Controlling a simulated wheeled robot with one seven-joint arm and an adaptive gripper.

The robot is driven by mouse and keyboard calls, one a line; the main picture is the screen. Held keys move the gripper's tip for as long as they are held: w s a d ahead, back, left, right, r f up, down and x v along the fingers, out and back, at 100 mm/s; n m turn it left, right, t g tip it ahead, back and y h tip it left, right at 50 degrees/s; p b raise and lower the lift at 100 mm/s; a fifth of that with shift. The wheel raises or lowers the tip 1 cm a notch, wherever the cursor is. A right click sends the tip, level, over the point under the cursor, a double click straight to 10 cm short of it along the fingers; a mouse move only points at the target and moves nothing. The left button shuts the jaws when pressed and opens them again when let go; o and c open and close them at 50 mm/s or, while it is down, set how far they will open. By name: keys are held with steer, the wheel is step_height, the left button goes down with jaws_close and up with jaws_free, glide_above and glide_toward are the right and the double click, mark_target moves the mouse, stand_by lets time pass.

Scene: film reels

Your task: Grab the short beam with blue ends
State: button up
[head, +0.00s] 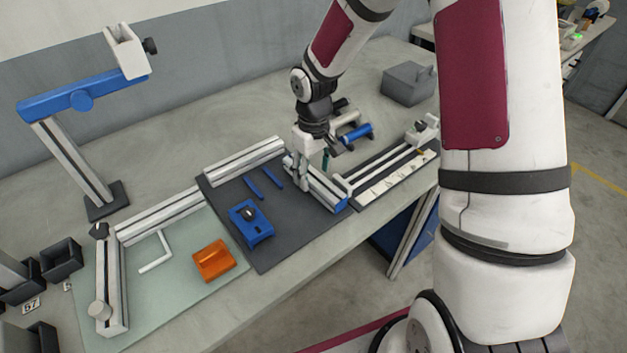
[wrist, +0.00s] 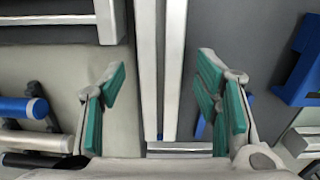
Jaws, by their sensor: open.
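The short silver beam with blue ends (head: 328,190) lies along the right edge of the dark mat in the head view. Its near blue end shows, while my gripper covers part of its far end. My gripper (head: 314,172) is at the far part of the beam, pointing down. In the wrist view the beam (wrist: 147,90) runs upright in the picture between my two teal-padded fingers (wrist: 160,65). The fingers are open, with a gap on each side of the beam. The beam's near end is outside the wrist view.
The dark mat (head: 275,232) holds two blue strips (head: 262,182) and a blue bracket (head: 250,224). A railed fixture (head: 385,165) lies right of the beam. Cylinders, one blue (head: 357,131), lie behind. An orange block (head: 213,261) sits on the pale mat at left.

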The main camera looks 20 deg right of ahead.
steer(key=shift+f, duration=0.95)
jaws_close()
steer(key=shift+r, duration=0.15)
